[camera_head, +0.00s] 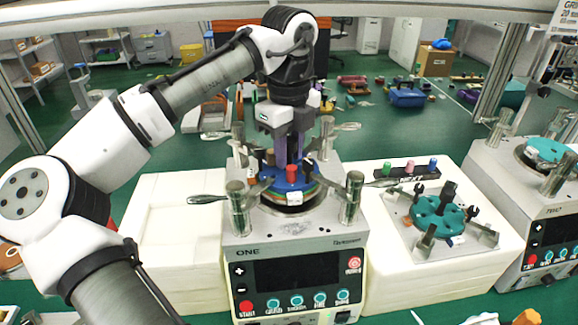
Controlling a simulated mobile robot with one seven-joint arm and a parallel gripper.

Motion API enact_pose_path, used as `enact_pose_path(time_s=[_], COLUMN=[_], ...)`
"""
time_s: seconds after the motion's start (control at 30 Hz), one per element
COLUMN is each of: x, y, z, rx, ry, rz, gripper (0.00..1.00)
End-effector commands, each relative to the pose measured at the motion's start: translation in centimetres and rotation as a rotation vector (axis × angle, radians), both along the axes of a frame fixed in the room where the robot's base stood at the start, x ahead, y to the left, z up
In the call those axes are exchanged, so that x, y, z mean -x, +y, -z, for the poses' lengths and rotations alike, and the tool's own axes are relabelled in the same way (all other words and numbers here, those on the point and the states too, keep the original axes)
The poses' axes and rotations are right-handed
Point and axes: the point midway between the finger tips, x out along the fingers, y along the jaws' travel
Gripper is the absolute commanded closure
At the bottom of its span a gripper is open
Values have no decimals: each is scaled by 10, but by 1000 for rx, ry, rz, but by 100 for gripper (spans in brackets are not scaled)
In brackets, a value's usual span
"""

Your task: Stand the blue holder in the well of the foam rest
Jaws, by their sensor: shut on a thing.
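The blue holder (277,184) is a low disc with coloured pieces around it. It sits at the top of the machine marked ONE, among upright metal posts. My gripper (290,158) points straight down over its middle and is shut on it, apparently at a central post that the fingers hide. I cannot tell whether the holder touches the plate below. Another white foam block (385,262) stands at the right and bears a teal holder (437,216) with a black post.
Metal posts (238,205) and levers (207,199) stand close around the blue holder. A black rack (408,173) with green, pink and blue knobs lies at the back of the right block. A second machine (545,215) stands far right.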

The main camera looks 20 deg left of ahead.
Motion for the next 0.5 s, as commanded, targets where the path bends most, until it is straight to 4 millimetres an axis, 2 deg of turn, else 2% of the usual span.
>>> enact_pose_path(time_s=[0.33, 0.5], x=[0, -1], y=[0, -1], z=[-4, -17], rx=[0, 1], ry=[-2, -3], rz=[0, 0], gripper=[100, 100])
